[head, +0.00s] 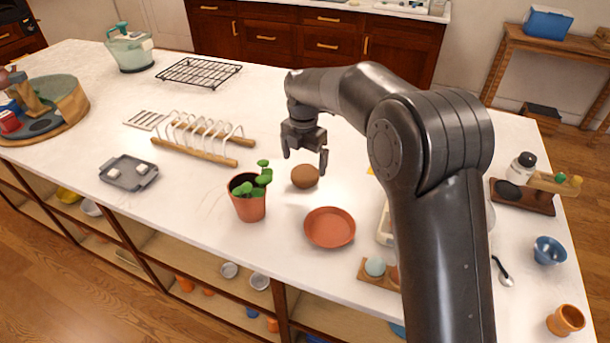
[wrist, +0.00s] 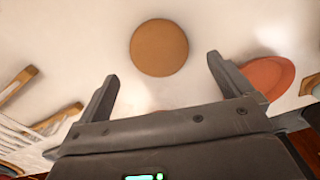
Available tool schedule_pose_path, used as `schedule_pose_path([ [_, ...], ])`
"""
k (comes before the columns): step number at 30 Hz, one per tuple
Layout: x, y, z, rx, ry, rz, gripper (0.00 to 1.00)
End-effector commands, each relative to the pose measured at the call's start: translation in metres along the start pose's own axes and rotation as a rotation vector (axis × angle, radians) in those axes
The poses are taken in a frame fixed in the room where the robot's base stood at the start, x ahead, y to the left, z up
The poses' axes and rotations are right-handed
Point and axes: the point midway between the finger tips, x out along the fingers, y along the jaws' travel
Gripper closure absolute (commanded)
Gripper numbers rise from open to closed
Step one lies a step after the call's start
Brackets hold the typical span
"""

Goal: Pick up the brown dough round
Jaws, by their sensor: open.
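The brown dough round (head: 305,176) lies on the white counter, just right of the potted plant and behind the terracotta saucer. In the wrist view the dough round (wrist: 159,48) shows whole, ahead of the fingertips and roughly centred between them. My gripper (head: 305,158) is above the counter, close to the dough round and apart from it. Its two fingers are spread with nothing between them, as the wrist view of my gripper (wrist: 162,68) also shows.
A potted plant (head: 249,204) and a terracotta saucer (head: 330,228) stand near the dough round. A wire toast rack with wooden rails (head: 195,152) is to the left. A grey tray (head: 129,174) lies farther left. The counter behind the dough round is mostly clear.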

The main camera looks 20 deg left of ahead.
Motion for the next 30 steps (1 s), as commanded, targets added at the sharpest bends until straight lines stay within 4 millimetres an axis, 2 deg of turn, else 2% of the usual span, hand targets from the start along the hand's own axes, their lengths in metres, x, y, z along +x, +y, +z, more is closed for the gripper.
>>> schedule_pose_path([
  [9, 0.044, 0.0, 0.001, 0.001, 0.001, -0.003, 0.03],
  [18, 0.049, 0.0, 0.002, 0.002, 0.0, 0.0, 0.03],
  [30, 0.049, 0.0, 0.002, 0.001, 0.0, 0.0, 0.35],
])
